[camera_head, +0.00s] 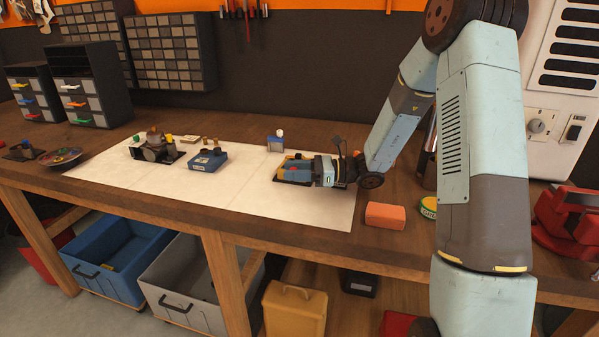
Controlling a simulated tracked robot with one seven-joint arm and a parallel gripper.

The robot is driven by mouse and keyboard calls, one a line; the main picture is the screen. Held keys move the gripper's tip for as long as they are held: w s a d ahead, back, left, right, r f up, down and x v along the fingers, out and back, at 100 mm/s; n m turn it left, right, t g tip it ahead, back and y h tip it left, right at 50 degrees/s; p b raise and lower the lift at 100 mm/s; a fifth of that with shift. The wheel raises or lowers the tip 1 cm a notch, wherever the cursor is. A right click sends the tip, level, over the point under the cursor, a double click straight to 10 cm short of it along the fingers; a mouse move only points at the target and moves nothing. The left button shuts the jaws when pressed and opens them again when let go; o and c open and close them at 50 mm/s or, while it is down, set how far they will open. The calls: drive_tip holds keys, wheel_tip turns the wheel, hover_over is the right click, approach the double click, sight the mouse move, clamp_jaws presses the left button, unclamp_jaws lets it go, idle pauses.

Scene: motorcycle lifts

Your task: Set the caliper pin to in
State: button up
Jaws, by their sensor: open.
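My gripper (296,172) is at the right part of a white sheet on the bench, pointing left. Its fingers are at a small blue piece with red and yellow bits (285,168). The gripper covers much of this piece, and I cannot tell whether the fingers touch it. The caliper pin cannot be picked out for certain. A blue block with brass-coloured posts (207,160) stands on the middle of the sheet. A dark assembly with metal cylinders and a green knob (154,149) stands to its left.
A small blue item with a white cap (276,141) stands behind my gripper. An orange block (385,215) and a round green-yellow tin (429,207) lie at the front right. A red vise (570,222) is at far right. The white sheet (250,200) is bare in front.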

drive_tip(key=d, duration=0.9)
drive_tip(key=s+d, duration=0.1)
drive_tip(key=d, duration=0.3)
drive_tip(key=shift+s+d+f, duration=0.1)
drive_tip(key=shift+d, duration=0.2)
drive_tip(key=shift+c, duration=0.2)
